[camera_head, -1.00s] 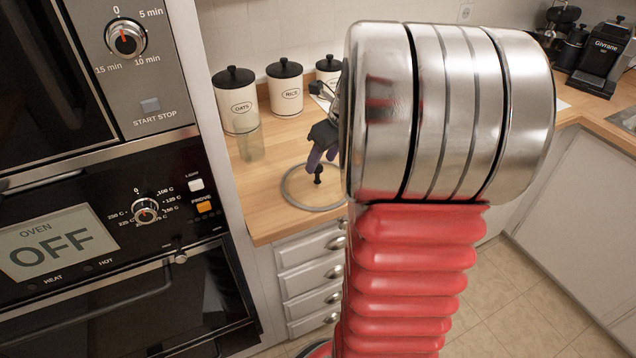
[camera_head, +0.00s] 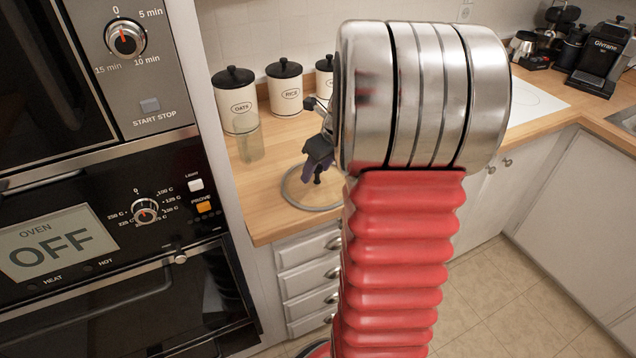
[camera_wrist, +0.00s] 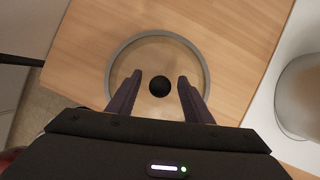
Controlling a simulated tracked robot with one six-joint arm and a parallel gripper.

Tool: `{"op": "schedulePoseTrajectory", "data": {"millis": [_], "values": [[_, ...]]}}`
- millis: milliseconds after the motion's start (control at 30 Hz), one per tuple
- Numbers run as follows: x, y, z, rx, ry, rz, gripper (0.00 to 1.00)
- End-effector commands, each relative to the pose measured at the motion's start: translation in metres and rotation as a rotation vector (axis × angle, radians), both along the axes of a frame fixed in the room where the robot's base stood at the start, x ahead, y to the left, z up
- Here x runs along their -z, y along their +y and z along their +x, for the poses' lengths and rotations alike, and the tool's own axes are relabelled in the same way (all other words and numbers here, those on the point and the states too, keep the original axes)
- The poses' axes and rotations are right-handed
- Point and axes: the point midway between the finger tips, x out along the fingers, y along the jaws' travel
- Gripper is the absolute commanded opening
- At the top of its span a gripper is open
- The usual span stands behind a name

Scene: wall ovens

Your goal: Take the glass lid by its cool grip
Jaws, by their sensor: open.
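The glass lid lies on the wooden counter, and its grey rim (camera_head: 296,199) shows in the head view. In the wrist view the round rim (camera_wrist: 121,55) surrounds clear glass with wood seen through it. Its dark round grip (camera_wrist: 160,86) stands at the middle of the lid. My gripper (camera_wrist: 158,82) is open, with one purple finger on each side of the grip and a gap on both sides. In the head view my gripper (camera_head: 318,172) is over the lid, partly hidden by my arm. I cannot tell the exact finger height.
Cream canisters with black lids, OATS (camera_head: 239,105) and RICE (camera_head: 285,93) among them, stand behind the lid. A clear glass (camera_head: 250,143) stands left of it. The oven (camera_head: 110,240) is at the left. In the wrist view a pale rounded object (camera_wrist: 300,95) is at the right.

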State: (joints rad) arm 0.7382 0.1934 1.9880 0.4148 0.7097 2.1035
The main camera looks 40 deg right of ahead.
Motion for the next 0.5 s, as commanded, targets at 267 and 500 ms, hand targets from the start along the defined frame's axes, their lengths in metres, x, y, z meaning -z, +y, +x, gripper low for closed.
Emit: {"op": "schedulePoseTrajectory", "data": {"millis": [267, 500], "values": [[-0.0002, 0.0001, 0.0000, 0.000, 0.000, 0.000, 0.38], [-0.0003, 0.0002, 0.0001, -0.001, 0.000, 0.000, 0.21]]}}
